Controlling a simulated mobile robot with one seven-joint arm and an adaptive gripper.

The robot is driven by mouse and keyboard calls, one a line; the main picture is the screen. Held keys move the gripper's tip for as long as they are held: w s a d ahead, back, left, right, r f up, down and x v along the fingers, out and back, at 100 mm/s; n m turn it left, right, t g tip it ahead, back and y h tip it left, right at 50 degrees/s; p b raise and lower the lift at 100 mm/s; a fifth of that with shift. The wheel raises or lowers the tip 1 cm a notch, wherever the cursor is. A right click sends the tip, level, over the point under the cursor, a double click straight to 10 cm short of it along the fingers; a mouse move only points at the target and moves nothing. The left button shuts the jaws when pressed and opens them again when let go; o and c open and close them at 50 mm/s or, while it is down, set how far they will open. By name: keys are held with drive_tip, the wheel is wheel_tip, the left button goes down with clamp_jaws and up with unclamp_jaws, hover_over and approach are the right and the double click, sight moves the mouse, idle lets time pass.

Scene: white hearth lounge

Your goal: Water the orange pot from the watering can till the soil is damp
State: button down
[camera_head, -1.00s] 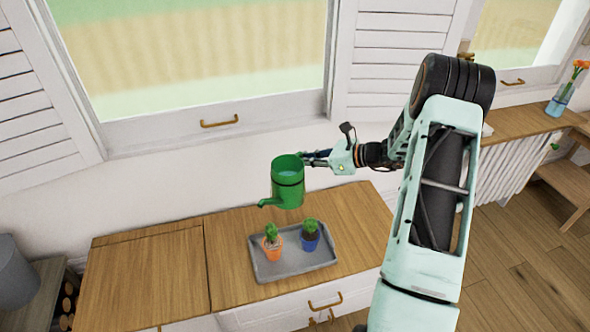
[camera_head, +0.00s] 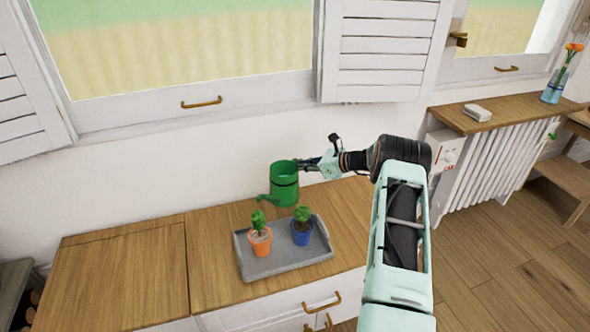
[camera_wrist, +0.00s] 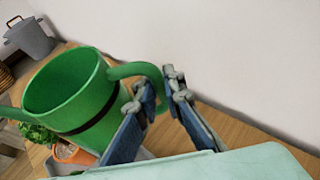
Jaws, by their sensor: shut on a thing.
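The green watering can (camera_head: 285,187) is held by its handle in my gripper (camera_head: 308,164), behind the grey tray. Its spout points left, and the can looks close to upright. In the wrist view the can (camera_wrist: 85,95) shows its open top, and my gripper (camera_wrist: 160,95) is shut on the handle. The soil in the orange pot is too small to judge.
The blue pot (camera_head: 301,236) with a plant stands right of the orange one on the grey tray (camera_head: 288,265). The wooden cabinet top (camera_head: 120,275) is clear to the left. A white wall and window are behind. A radiator shelf (camera_head: 520,106) with a vase (camera_head: 554,86) is at right.

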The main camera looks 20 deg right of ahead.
drive_tip(key=shift+n+t+h, duration=0.3)
drive_tip(key=shift+n+t, duration=0.1)
drive_tip(key=shift+n, duration=0.3)
drive_tip(key=shift+w+d+r+p, duration=0.15)
drive_tip(key=shift+r+p, duration=0.5)
drive_tip(key=shift+r, duration=0.45)
drive_tip(key=shift+w+r+p, duration=0.15)
drive_tip(key=shift+r+p, duration=0.5)
drive_tip(key=shift+r, duration=0.4)
drive_tip(key=shift+s+r+n+t+h+p, duration=0.1)
drive_tip(key=shift+r+n+t+h+p, duration=0.15)
drive_tip(key=shift+r, duration=0.75)
drive_tip(key=shift+s+r+n+t+h+p, duration=0.15)
drive_tip(key=shift+r+n, duration=0.2)
drive_tip(key=shift+r, duration=0.6)
drive_tip(key=shift+w+r, duration=0.1)
drive_tip(key=shift+a+r, duration=0.2)
drive_tip(key=shift+r, duration=0.05)
drive_tip(key=shift+m+g+y, duration=0.4)
drive_tip(key=shift+m, duration=0.2)
wheel_tip(320, 180, down, 5)
drive_tip(key=shift+d+f+b, duration=0.15)
drive_tip(key=shift+b, duration=0.55)
drive_tip(key=shift+m+g+y, duration=0.3)
drive_tip(key=shift+m, duration=0.4)
wheel_tip(320, 180, down, 4)
drive_tip(key=b, duration=0.2)
drive_tip(key=shift+b, duration=0.3)
drive_tip(key=shift+r+p, duration=1.05)
drive_tip(key=shift+r, duration=1.1)
